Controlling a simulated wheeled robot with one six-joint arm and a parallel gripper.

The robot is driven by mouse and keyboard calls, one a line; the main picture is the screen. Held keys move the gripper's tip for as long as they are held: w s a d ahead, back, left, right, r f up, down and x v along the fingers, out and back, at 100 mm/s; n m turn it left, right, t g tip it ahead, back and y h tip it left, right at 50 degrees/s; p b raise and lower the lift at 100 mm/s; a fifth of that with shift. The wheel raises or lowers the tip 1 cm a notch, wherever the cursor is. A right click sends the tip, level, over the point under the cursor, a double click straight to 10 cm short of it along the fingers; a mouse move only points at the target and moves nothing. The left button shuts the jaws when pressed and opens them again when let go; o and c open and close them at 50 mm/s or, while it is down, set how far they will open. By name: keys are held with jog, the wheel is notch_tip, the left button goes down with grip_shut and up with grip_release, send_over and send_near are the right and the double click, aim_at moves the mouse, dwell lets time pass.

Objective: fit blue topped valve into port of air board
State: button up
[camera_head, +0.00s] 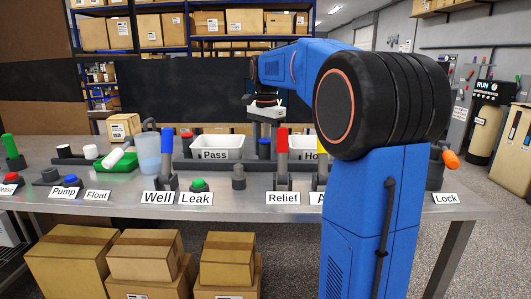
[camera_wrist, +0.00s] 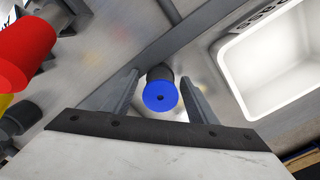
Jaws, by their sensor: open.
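The blue topped valve (camera_head: 264,150) is a short dark cylinder standing upright beside the white Pass tray. In the wrist view its blue top (camera_wrist: 160,96) has a small dark hole in the middle. My gripper (camera_head: 265,119) points down above the valve. In the wrist view its two grey fingers (camera_wrist: 159,77) are apart, one on each side of the valve, with gaps showing. I cannot tell how far down they reach beside it. A label starting with "A" (camera_head: 317,198) is mostly hidden by my arm; the air board and its port cannot be made out clearly.
The red Relief lever (camera_head: 282,143) stands in front of the valve, with a short grey post (camera_head: 238,177) to its left. The Pass tray (camera_head: 217,154) and another white tray (camera_head: 303,154) flank the valve. A blue Well lever (camera_head: 167,142) and a cup (camera_head: 148,153) stand further left.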

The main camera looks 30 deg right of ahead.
jog(key=shift+f, duration=1)
jog(key=c, duration=1.2)
jog(key=shift+r, duration=0.1)
